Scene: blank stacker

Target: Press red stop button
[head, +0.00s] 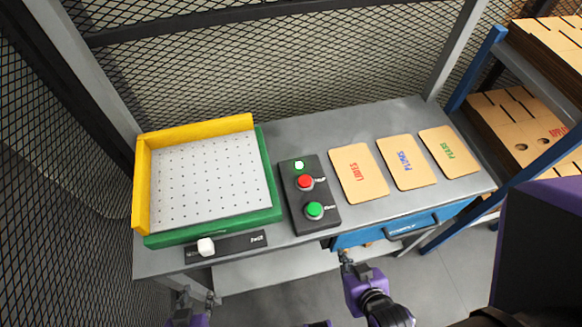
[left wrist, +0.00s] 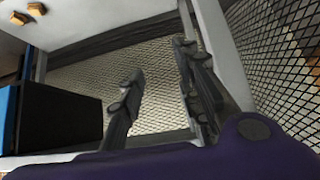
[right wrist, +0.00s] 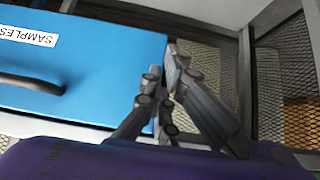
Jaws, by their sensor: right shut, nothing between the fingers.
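The red stop button (head: 305,181) sits on a dark control box (head: 329,217) on the grey workbench. A green button (head: 314,210) is in front of it, and a small pale green-white round piece (head: 299,165) is behind it. My right gripper (head: 345,257) is shut and empty at the bench's front edge, in front of the control box and apart from the buttons; its fingers are together in the right wrist view (right wrist: 160,82). My left gripper (head: 199,296) is low at the bottom left, in front of the bench. Its fingers stand apart and empty in the left wrist view (left wrist: 160,62).
A tray with yellow and green walls (head: 270,188) and a perforated plate stands left of the box. A dark strip with a white knob (head: 206,246) lies before it. Several tan cards (head: 359,173) lie right. A blue drawer (head: 360,238) is under the bench. Mesh fencing (head: 270,70) stands behind.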

